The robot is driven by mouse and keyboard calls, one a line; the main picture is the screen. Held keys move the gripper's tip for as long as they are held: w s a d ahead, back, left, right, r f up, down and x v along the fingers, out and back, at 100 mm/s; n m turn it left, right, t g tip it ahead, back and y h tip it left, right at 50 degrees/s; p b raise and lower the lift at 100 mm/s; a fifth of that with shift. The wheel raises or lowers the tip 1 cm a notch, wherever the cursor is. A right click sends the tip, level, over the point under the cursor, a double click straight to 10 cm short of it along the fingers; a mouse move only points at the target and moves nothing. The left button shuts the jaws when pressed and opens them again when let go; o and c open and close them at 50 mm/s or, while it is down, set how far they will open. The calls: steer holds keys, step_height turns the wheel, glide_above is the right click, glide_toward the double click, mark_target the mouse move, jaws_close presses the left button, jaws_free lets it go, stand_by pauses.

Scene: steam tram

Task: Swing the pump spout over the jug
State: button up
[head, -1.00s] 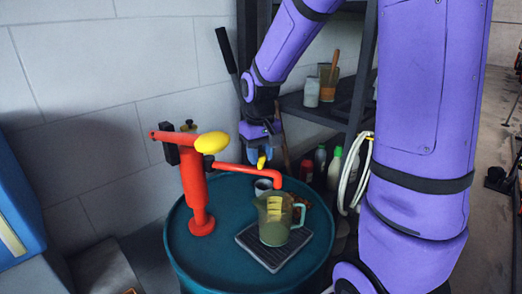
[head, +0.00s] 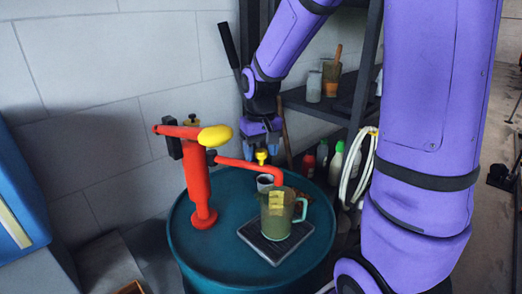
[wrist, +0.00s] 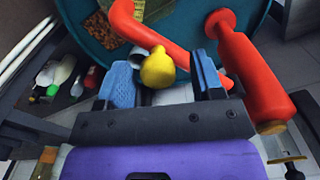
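The red pump (head: 198,180) stands on a teal drum, with a yellow-ended handle (head: 215,136). Its red spout (head: 245,167) runs right and bends down behind the jug's rim; I cannot tell if its mouth is over the opening. A yellow knob (head: 261,154) stands on the spout and shows large in the wrist view (wrist: 158,69). The clear greenish jug (head: 277,222), handle to the right, stands upright on a dark tray (head: 256,243). My gripper (head: 262,150) is open at the knob, its blue-padded fingers (wrist: 164,75) on either side, with gaps visible.
Shelves (head: 318,107) with jars, several bottles (head: 336,163) and a coiled white hose (head: 359,170) are at the right. A white block wall (head: 90,130) closes off the back left.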

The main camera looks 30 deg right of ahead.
steer(key=shift+r, duration=0.1)
step_height(320, 180, up, 11)
stand_by(0.5)
steer(key=shift+f, duration=0.2)
steer(key=s+a+r+t, duration=0.2)
steer(key=s, duration=0.7)
steer(key=s+a+r+n+t, duration=0.1)
steer(key=s+a+r+t, duration=0.1)
steer(key=s, duration=0.8)
steer(key=shift+s+n+t, duration=0.2)
steer(key=shift+n+t, duration=0.1)
steer(key=shift+t, duration=0.4)
